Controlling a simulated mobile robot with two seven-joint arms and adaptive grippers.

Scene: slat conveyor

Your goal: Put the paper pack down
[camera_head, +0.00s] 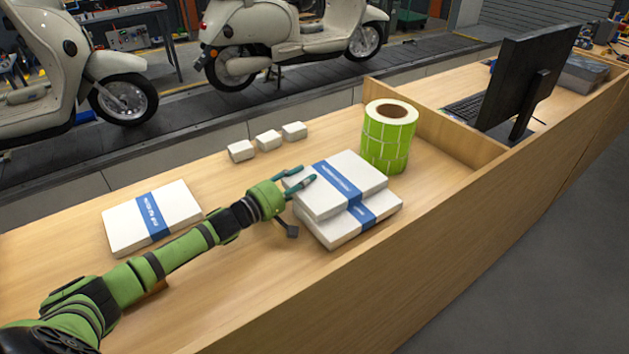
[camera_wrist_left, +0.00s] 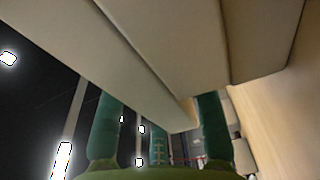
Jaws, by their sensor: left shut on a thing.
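A white paper pack (camera_head: 355,172) with a blue band lies over a second banded paper pack (camera_head: 387,212), slightly turned against it. They look in contact, but I cannot tell whether the upper one rests fully. My left gripper (camera_head: 298,178) is shut on the near left edge of the upper pack. In the left wrist view the pack's pale side (camera_wrist_left: 140,60) runs between the green fingers (camera_wrist_left: 160,135). A third paper pack (camera_head: 150,217) lies flat on the wooden counter (camera_head: 225,285) at the left. My right gripper is not in view.
A roll of green labels (camera_head: 388,140) stands just behind the stacked packs. Several small white boxes (camera_head: 268,140) sit near the counter's back edge. A wooden divider (camera_head: 435,125) separates off a monitor (camera_head: 525,75). Counter between the left pack and the stack is mostly clear.

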